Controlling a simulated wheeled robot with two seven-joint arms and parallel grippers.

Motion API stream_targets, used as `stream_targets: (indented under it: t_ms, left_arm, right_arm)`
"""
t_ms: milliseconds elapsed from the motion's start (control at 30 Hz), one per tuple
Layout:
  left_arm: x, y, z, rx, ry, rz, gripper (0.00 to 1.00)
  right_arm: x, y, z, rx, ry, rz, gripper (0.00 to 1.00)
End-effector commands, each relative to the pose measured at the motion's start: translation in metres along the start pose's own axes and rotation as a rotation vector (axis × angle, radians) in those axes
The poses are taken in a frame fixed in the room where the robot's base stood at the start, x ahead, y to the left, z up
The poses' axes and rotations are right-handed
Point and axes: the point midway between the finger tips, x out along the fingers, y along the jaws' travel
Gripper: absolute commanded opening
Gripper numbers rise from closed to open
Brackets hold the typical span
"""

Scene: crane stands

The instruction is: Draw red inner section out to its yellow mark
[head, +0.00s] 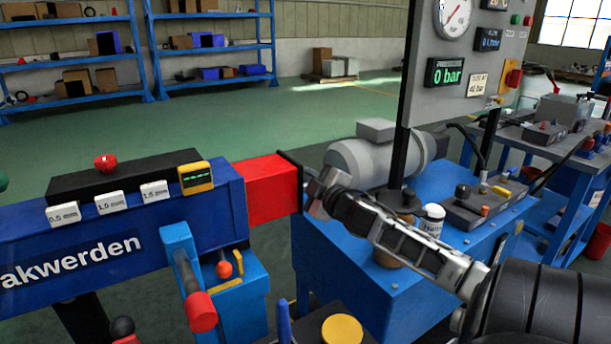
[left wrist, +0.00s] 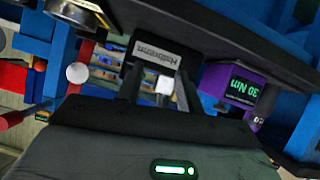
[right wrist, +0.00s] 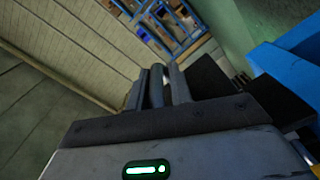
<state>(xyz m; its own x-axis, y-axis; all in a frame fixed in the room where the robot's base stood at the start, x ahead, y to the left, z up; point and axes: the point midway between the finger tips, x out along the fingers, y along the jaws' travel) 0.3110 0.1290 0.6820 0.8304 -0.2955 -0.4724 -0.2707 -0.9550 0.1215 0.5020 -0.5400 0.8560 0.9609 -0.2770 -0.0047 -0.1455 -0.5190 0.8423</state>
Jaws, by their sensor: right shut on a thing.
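The red inner section (head: 272,192) sticks out a short way from the right end of the blue beam (head: 110,235). A dark end plate (head: 292,172) closes its tip. No yellow mark shows on its visible faces. My right gripper (head: 320,193) is at that end plate, shut on a dark bar-like handle; the bar (right wrist: 157,85) shows between the fingers in the right wrist view. My left gripper (left wrist: 155,88) is outside the head view. In the left wrist view its fingers stand apart, with a labelled dark block (left wrist: 155,55) beyond them.
A blue bench (head: 370,265) with a grey motor (head: 375,160) stands right of the beam, behind my right arm. A gauge panel (head: 455,65) rises above it and reads 0 bar. A red-tipped lever (head: 202,312) stands before the beam. Open green floor lies behind.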

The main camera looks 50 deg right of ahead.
Motion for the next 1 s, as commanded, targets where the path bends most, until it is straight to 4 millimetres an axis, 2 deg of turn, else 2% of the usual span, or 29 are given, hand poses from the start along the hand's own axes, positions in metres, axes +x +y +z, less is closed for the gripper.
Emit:
stream_targets:
  t_ms: [33, 300, 333, 367, 767, 867, 1000]
  left_arm:
    - [-0.008, 0.0, -0.01, -0.001, 0.013, -0.006, 0.36]
    - [-0.012, -0.001, -0.006, -0.015, 0.013, -0.015, 0.36]
    - [-0.012, -0.001, -0.005, -0.016, 0.012, -0.015, 0.36]
    - [-0.012, -0.001, -0.005, -0.016, 0.01, -0.015, 0.36]
    - [-0.009, 0.001, -0.003, -0.015, 0.005, -0.01, 0.36]
    - [-0.01, 0.001, -0.005, -0.014, 0.006, -0.009, 0.36]
    - [-0.012, 0.002, -0.009, -0.012, 0.003, -0.008, 0.36]
  right_arm:
    - [0.001, 0.012, 0.001, 0.006, -0.008, 0.015, 0.0]
    - [0.001, 0.011, 0.003, 0.003, -0.007, 0.017, 0.0]
    - [0.001, 0.011, 0.003, 0.004, -0.007, 0.017, 0.29]
    - [0.002, 0.011, 0.002, 0.003, -0.007, 0.017, 0.36]
    - [-0.003, 0.006, 0.003, 0.002, -0.006, 0.008, 0.36]
    - [-0.012, 0.005, 0.003, 0.002, -0.006, 0.006, 0.36]
    - [-0.038, 0.005, 0.003, 0.004, -0.008, 0.004, 0.36]
